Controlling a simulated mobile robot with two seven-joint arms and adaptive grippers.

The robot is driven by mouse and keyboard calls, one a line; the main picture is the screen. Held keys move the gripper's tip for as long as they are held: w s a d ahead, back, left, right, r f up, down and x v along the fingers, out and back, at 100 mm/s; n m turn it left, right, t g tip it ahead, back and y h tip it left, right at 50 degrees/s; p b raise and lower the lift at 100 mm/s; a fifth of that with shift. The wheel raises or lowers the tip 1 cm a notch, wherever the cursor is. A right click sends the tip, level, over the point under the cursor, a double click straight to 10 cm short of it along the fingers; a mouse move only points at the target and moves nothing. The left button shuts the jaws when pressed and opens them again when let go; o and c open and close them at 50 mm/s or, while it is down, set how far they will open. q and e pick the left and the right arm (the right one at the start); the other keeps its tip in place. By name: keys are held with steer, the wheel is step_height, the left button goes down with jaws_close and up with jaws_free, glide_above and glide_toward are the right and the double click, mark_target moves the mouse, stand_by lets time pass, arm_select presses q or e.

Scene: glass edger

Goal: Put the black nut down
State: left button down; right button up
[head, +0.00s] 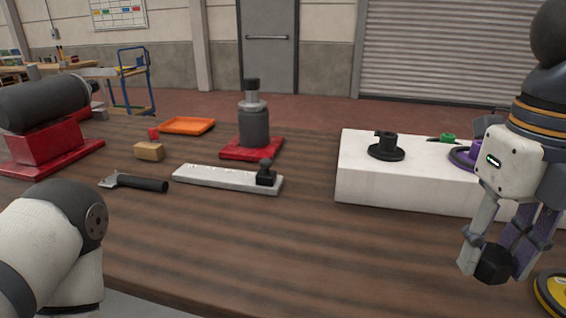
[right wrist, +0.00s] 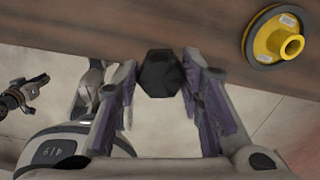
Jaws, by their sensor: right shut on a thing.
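The black nut (head: 494,264) is a dark hexagonal piece held between the fingertips of my right gripper (head: 492,268), at the right of the head view. In the right wrist view the black nut (right wrist: 160,74) sits between the two fingers of my right gripper (right wrist: 160,84), which is shut on it. The nut is near the table's front edge; its exact height above the wood is hard to tell. My left arm shows at the lower left of the head view, but its fingers are not clearly seen there.
A yellow wheel (right wrist: 280,45) lies right of the nut. A white block (head: 350,185) carries a black flanged part (head: 386,150), a green part (head: 447,139) and a purple one (head: 466,154). A grey rail (head: 215,178) and a red-based machine (head: 252,146) stand mid-table. The front middle is clear.

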steer(key=s+a+r+m, duration=0.35)
steer(key=s+a, duration=0.25)
steer(key=s, duration=0.2)
glide_above(424, 285)
steer(key=shift+n, duration=0.35)
steer(key=f, duration=0.8)
steer(key=shift+s+a+f, duration=0.1)
steer(key=shift+s+f, duration=0.25)
steer(key=shift+w+f, duration=0.2)
steer(key=shift+f, duration=0.8)
steer(key=shift+w+f, duration=0.2)
steer(key=shift+f, duration=0.8)
steer(key=shift+f, duration=0.1)
steer(key=o, duration=1.3)
step_height(424, 285, up, 12)
